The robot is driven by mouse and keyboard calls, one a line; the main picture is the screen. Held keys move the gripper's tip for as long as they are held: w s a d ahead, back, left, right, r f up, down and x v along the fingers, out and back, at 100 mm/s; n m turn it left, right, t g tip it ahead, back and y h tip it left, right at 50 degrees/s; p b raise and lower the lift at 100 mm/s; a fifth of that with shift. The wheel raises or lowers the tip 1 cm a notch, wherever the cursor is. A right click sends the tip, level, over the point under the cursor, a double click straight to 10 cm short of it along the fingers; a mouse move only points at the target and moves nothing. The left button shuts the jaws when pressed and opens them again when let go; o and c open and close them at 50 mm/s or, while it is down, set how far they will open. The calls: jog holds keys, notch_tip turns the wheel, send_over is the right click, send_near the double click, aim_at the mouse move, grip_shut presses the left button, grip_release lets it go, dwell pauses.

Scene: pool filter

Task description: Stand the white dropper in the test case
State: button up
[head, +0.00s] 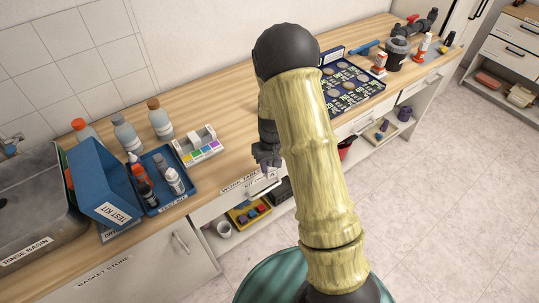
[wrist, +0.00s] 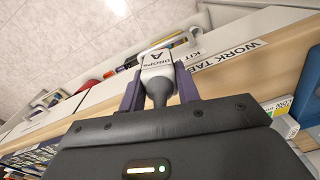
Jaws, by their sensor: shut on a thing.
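My gripper (wrist: 158,88) is shut on the white dropper (wrist: 157,66), which has a label reading DROPS A, in the wrist view. The dropper's dark grey end lies between the fingers, towards the palm. In the head view my gripper (head: 267,158) hangs near the work table's front edge, right of the test case; the dropper is hard to make out there. The blue test case (head: 104,182) stands open, its TEST KIT lid raised on the left. Its tray (head: 156,209) holds a dark bottle with red (head: 141,178) and grey-white bottles (head: 174,181).
A white block with coloured squares (head: 200,147) lies between the case and my gripper. Several capped bottles (head: 127,134) stand behind the case. The rinse basin (head: 35,215) is at left. A dark tray of round items (head: 350,85) lies right of my arm.

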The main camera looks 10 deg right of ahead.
notch_tip(320, 180, down, 9)
jog(key=s+m, duration=0.1)
jog(key=s, duration=0.1)
jog(key=shift+s+d+r+m, duration=0.15)
jog(key=shift+d+m, duration=0.1)
jog(key=shift+m, duration=0.15)
jog(key=shift+d, duration=0.15)
